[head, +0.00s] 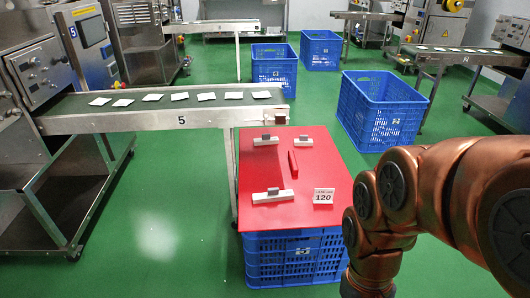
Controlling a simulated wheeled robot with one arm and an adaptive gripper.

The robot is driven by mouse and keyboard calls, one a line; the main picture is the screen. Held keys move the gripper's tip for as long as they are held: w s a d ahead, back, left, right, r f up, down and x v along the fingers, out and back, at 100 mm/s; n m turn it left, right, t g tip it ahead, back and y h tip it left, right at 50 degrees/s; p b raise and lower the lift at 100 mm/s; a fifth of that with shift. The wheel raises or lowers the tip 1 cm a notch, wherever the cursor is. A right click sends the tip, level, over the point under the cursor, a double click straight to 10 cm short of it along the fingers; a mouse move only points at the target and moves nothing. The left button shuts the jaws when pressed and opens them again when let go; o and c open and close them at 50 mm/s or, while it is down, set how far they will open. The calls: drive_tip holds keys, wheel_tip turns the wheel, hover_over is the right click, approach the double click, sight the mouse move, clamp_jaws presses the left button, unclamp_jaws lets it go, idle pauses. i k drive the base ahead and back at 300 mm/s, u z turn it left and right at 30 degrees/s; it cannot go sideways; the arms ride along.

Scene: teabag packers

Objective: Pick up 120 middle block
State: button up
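A red board (325,165) lies on top of a blue crate (295,262) and bears a small white card reading 120 (323,195). In the middle of the board is a narrow red block (293,163), close to the board's own colour. Two white blocks with grey tops lie along the far side, one at the left (266,141) and one at the right (303,141). A longer white block with a grey top (272,194) lies at the near left. My arm comes in from the right, beside the board; my gripper is out of view.
A conveyor marked 5 (190,119) carries several white teabags and ends by the board's far left corner. Blue crates stand behind (272,72), at the far back (320,53) and to the right (375,117). Green floor (160,215) is free at the left.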

sight(266, 140)
drive_tip(key=k, duration=0.6)
drive_tip(key=z, duration=1.4)
drive_tip(key=i, duration=5.1)
drive_tip(key=u, duration=5)
drive_tip(key=i, duration=0.8)
